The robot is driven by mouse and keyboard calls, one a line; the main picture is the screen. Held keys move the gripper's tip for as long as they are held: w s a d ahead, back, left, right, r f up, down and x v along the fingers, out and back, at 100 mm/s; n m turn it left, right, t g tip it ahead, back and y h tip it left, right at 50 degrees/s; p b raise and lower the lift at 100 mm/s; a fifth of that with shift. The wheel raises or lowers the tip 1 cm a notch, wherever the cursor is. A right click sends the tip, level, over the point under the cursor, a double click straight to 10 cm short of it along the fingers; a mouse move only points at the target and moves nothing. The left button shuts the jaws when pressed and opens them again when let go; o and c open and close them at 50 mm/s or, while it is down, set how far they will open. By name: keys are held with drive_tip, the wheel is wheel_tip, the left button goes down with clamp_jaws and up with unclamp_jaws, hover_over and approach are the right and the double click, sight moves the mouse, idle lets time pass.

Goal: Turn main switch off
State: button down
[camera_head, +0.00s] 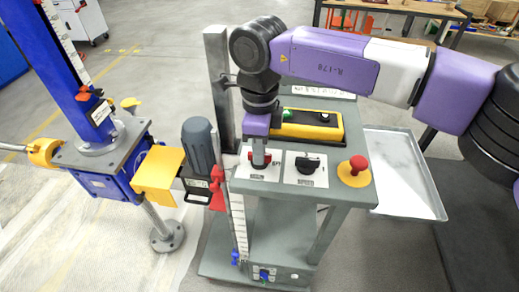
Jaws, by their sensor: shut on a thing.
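A red rotary switch (251,162) sits on a white plate at the left front of the grey control stand's top (340,190). I take it to be the main switch. My gripper (261,160) points straight down over it, with its grey fingers shut on the red knob. The fingers hide part of the knob, so its exact angle is hard to tell. A black rotary switch (308,163) on a second white plate is just to the right, apart from my gripper.
A red mushroom button (357,165) on a yellow base stands further right. A yellow and black box (307,124) with a green button lies behind the switches. A grey post (218,85) rises at left, near a blue screw jack (100,170). A metal tray (403,170) is at right.

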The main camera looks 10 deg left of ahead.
drive_tip(key=c, duration=1.4)
unclamp_jaws()
drive_tip(key=shift+c, duration=0.2)
drive_tip(key=shift+r+b, duration=0.55)
drive_tip(key=shift+r, duration=3.4)
